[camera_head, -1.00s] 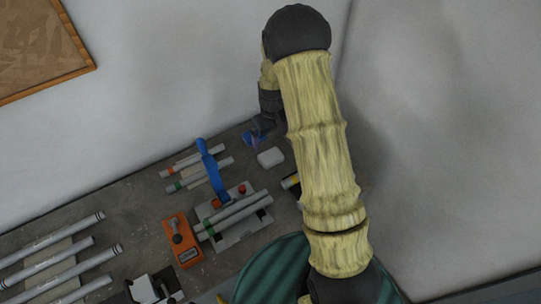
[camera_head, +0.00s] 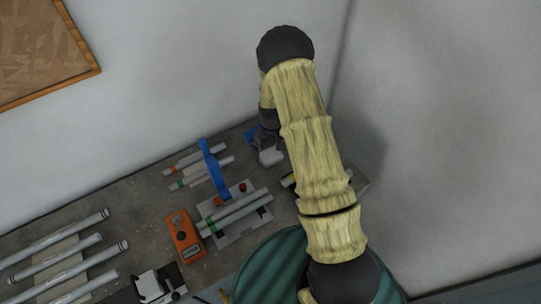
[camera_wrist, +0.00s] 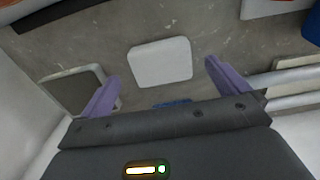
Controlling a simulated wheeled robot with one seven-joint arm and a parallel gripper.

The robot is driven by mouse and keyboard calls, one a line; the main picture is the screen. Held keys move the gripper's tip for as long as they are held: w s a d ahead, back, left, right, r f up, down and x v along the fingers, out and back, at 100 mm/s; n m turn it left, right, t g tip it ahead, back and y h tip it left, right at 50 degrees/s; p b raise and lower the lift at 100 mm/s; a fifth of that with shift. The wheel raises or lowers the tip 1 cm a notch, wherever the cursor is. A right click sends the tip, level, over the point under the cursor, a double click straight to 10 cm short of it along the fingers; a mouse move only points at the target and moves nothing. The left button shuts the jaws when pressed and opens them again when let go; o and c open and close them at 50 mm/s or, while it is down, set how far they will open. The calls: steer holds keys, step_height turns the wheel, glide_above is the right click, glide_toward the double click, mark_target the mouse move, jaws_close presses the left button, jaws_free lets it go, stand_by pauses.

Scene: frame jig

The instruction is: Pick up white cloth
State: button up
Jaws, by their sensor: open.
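The white cloth (camera_head: 271,157) is a small, flat, pale square with rounded corners on the grey bench, near the back wall. In the wrist view the white cloth (camera_wrist: 160,62) lies flat ahead of my gripper, between the lines of its two fingers. My gripper (camera_wrist: 161,76) has purple fingers spread wide with nothing between them. In the head view my gripper (camera_head: 264,145) is low beside the cloth and partly hidden by my arm. The wrist view does not clearly show its height above the cloth.
A blue object (camera_wrist: 172,103) shows just in front of my palm. Grey tubes (camera_wrist: 295,84) lie to the right in the wrist view. In the head view, a jig with a blue clamp (camera_head: 214,170) and an orange box (camera_head: 184,238) stand left of the cloth.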

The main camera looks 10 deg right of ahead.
mark_target(270, 154)
steer(key=shift+w+a+f+p, duration=0.1)
steer(key=shift+f+p, duration=0.45)
steer(key=shift+f, duration=0.5)
steer(key=shift+w+a+f+p, duration=0.1)
steer(key=shift+f+p, duration=0.45)
steer(key=shift+f, duration=0.45)
steer(key=c, duration=1)
steer(key=shift+r, duration=0.2)
step_height(270, 154, up, 10)
steer(key=b, duration=0.4)
steer(key=shift+d+f, duration=0.1)
steer(key=shift+f, duration=0.05)
